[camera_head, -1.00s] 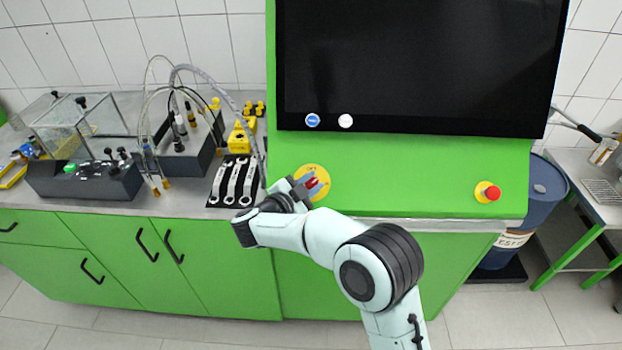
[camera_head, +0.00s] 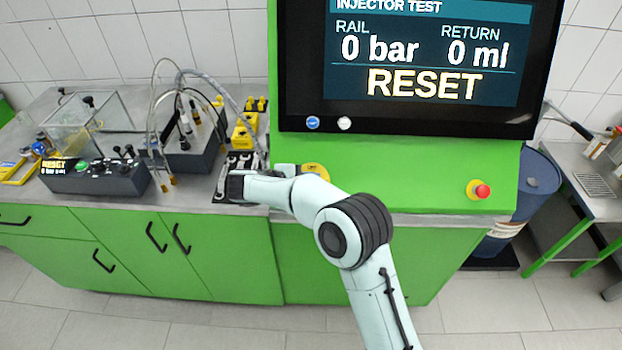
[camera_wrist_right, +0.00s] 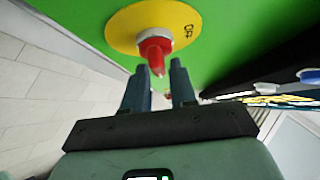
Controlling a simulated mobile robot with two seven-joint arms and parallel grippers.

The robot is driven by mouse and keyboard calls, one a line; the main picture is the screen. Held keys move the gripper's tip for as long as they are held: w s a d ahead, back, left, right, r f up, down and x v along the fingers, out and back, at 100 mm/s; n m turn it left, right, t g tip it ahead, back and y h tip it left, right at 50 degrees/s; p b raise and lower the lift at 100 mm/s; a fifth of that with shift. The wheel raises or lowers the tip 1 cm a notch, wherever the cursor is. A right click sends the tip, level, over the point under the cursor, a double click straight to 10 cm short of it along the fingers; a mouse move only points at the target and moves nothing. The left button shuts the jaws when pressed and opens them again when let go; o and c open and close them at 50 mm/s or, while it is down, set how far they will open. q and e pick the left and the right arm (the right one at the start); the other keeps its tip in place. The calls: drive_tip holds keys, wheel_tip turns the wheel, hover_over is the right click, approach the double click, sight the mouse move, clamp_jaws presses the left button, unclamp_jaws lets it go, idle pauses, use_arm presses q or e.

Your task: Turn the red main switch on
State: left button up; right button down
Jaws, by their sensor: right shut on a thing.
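The red main switch (camera_wrist_right: 156,52) is a red knob on a round yellow plate (camera_wrist_right: 130,25), fixed to the green panel. An OFF label shows on the plate beside it in the right wrist view. My right gripper (camera_wrist_right: 158,67) is shut on the knob, with one finger on each side. The large screen (camera_head: 425,55) is lit and reads INJECTOR TEST, 0 bar, 0 ml and RESET. My left gripper is in neither view.
A red emergency button (camera_head: 481,191) sits on the right of the green panel. Blue (camera_head: 313,122) and white (camera_head: 345,123) buttons are below the screen. At left, the bench holds a small console (camera_head: 95,180) with a lit display, a clear box (camera_head: 85,125) and hoses.

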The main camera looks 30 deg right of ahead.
drive_tip(key=shift+a+f, duration=0.2)
drive_tip(key=c, duration=1.3)
unclamp_jaws()
drive_tip(key=shift+o, duration=0.9)
drive_tip(key=shift+w, duration=0.15)
drive_tip(key=shift+r, duration=0.1)
drive_tip(key=v, duration=1.3)
drive_tip(key=shift+p, duration=0.4)
drive_tip(key=shift+a+r, duration=0.15)
